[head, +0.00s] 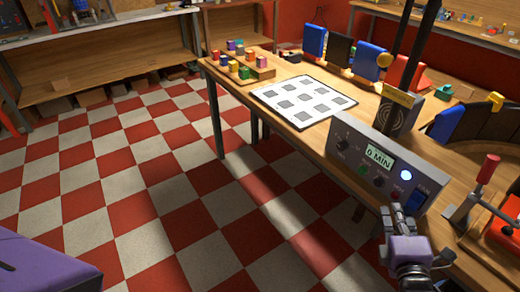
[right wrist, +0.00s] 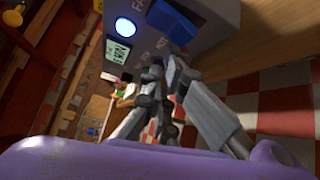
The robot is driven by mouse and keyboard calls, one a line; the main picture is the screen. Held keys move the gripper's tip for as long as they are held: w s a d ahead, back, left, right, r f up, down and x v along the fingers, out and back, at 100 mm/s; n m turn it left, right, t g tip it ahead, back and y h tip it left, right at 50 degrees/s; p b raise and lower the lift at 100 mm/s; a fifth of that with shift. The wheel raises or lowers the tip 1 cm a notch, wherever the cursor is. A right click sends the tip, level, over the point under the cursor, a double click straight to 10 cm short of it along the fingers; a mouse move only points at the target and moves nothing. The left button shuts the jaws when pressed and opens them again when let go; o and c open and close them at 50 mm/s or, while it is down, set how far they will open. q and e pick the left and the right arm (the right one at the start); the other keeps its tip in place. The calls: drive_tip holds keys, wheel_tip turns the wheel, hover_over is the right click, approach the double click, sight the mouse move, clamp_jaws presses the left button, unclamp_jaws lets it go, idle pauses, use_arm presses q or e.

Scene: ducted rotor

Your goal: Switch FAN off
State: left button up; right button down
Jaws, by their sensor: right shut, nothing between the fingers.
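A grey control panel (head: 352,150) stands at the table's front edge, with a "0 MIN" display (head: 379,156), several knobs and a lit round lamp (head: 405,175). The blue FAN rocker switch (head: 413,202) is at its right end; its tilt is too small to tell. My right gripper (head: 397,212) is shut and empty, just in front of the panel's lower right, close to the switch. Contact cannot be told. In the right wrist view the gripper's fingers (right wrist: 172,75) are below the panel face, near the lit lamp (right wrist: 125,27). My left gripper is out of view.
A dark box with a spiral grille (head: 394,120) stands behind the panel. A white sheet with grey squares (head: 302,101) and a tray of coloured blocks (head: 242,71) lie farther left. The checkered floor (head: 150,180) is clear.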

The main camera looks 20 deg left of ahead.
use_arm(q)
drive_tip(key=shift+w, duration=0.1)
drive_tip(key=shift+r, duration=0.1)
use_arm(e)
drive_tip(key=shift+w+d+f, duration=0.15)
drive_tip(key=shift+w+d, duration=0.05)
drive_tip(key=shift+w, duration=0.15)
drive_tip(key=shift+w+d+f, duration=0.2)
drive_tip(key=shift+w+d, duration=0.05)
drive_tip(key=shift+w, duration=0.05)
idle(0.6)
drive_tip(key=shift+s+r, duration=0.1)
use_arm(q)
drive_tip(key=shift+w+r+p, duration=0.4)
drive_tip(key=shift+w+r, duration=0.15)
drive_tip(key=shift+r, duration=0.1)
use_arm(e)
drive_tip(key=shift+s+a+r, duration=0.3)
drive_tip(key=shift+s+a, duration=0.2)
drive_tip(key=shift+s, duration=0.05)
